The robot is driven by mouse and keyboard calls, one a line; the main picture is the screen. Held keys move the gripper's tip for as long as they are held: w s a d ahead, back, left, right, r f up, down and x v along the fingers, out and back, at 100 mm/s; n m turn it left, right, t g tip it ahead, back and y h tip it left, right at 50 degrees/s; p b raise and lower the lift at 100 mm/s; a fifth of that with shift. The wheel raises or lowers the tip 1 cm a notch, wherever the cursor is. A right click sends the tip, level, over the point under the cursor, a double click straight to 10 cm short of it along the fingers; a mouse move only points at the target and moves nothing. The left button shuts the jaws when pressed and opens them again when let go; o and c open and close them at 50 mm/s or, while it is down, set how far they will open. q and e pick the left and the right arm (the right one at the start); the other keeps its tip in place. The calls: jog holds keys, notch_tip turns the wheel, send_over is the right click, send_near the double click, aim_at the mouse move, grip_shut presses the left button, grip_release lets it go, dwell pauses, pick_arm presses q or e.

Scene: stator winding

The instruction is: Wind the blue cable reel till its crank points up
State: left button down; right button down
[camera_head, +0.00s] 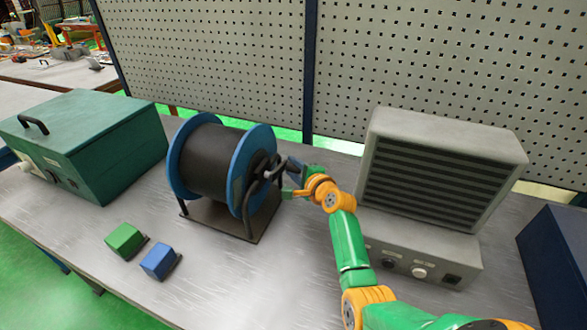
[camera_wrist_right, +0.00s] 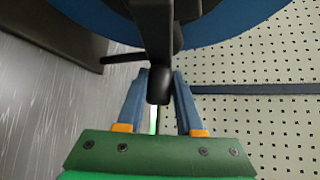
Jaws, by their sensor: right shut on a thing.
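The blue cable reel (camera_head: 246,170) stands on a dark base plate with a frame, and black cable (camera_head: 208,160) is wound between its blue flanges. Its black crank (camera_head: 268,172) is on the right side of the reel, partly hidden by my right gripper (camera_head: 287,178). In the right wrist view, the crank's dark handle (camera_wrist_right: 159,88) sits between the two blue fingers of my right gripper (camera_wrist_right: 158,102), which is shut on it. The crank's exact direction is hard to tell. My left gripper is not in view.
A green case (camera_head: 110,140) stands at the left. A green block (camera_head: 124,240) and a blue block (camera_head: 158,260) lie in front of the reel. A grey louvred unit (camera_head: 440,165) is close to my right arm. A perforated panel (camera_head: 220,60) stands behind the table.

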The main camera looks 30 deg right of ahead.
jog(key=shift+d+r+n+t+h+b, duration=0.15)
jog(key=shift+r+n+t+b, duration=0.2)
jog(key=shift+b, duration=0.3)
jog(key=shift+a+r+n+t+h+b, duration=0.15)
jog(key=shift+n+t+b, duration=0.25)
jog(key=shift+b, duration=0.2)
jog(key=r+n+t+b, duration=0.1)
jog(key=t+b, duration=0.1)
jog(key=b, duration=0.1)
jog(key=shift+d+r+n, duration=0.1)
jog(key=shift+r+n, duration=0.25)
jog(key=shift+r+n+t+b, duration=0.5)
jog(key=shift+r+b, duration=0.1)
jog(key=shift+b, duration=0.45)
jog(key=shift+s+r, duration=0.1)
jog(key=shift+r, duration=0.2)
jog(key=shift+r+n, duration=0.1)
jog(key=shift+n, duration=0.2)
jog(key=c, duration=0.9)
grip_release()
jog(key=o, duration=0.3)
jog(key=shift+f, duration=0.2)
